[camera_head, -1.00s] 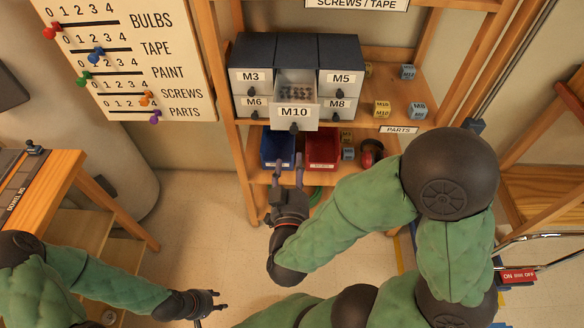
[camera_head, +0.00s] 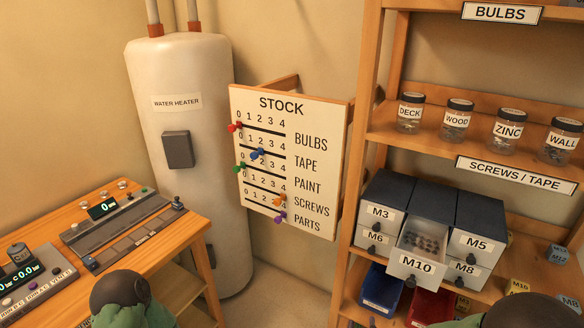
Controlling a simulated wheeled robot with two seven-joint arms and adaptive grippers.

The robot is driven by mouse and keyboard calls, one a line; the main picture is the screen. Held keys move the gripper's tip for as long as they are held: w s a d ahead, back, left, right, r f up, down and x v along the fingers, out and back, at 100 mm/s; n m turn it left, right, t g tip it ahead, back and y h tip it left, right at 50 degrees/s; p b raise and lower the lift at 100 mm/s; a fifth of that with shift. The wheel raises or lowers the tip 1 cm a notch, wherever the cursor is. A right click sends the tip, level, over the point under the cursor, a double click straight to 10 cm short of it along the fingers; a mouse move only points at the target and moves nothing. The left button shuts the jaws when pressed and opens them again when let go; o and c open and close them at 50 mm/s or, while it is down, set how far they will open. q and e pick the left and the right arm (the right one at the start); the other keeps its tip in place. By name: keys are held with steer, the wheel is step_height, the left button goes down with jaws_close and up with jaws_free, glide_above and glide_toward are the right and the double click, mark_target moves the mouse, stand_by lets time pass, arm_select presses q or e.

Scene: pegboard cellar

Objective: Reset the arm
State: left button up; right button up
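Neither gripper shows in the head view now. A dark, rounded joint of one of my arms (camera_head: 118,290) with green covering shows at the bottom left. Another dark joint of mine (camera_head: 530,312) shows at the bottom right corner. The M10 drawer (camera_head: 409,266) of the small-parts cabinet (camera_head: 388,192) is pulled out, with small dark parts inside. The M3, M5, M6 and M8 drawers look shut.
A wooden shelf unit (camera_head: 366,120) stands right, with labelled jars, a blue bin (camera_head: 381,289) and a red bin (camera_head: 430,306). A STOCK board (camera_head: 315,138) with coloured pegs hangs centre. A water heater (camera_head: 190,90) and a workbench (camera_head: 165,243) with instruments stand left.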

steer(key=a+f+g+y, duration=0.3)
steer(key=f+g, duration=0.1)
steer(key=f, duration=0.7)
steer(key=s+a+f+g+y, duration=0.2)
steer(key=s+f+g, duration=0.2)
steer(key=s+f, duration=0.3)
steer(key=s+a+f+n+g+y, duration=0.1)
steer(key=s+a+f+g+y, duration=0.2)
steer(key=s+f, duration=0.4)
step_height(320, 180, down, 4)
steer(key=shift+r+n+g, duration=0.25)
steer(key=shift+n+g, duration=0.05)
steer(key=shift+g, duration=0.5)
steer(key=shift+w, duration=0.1)
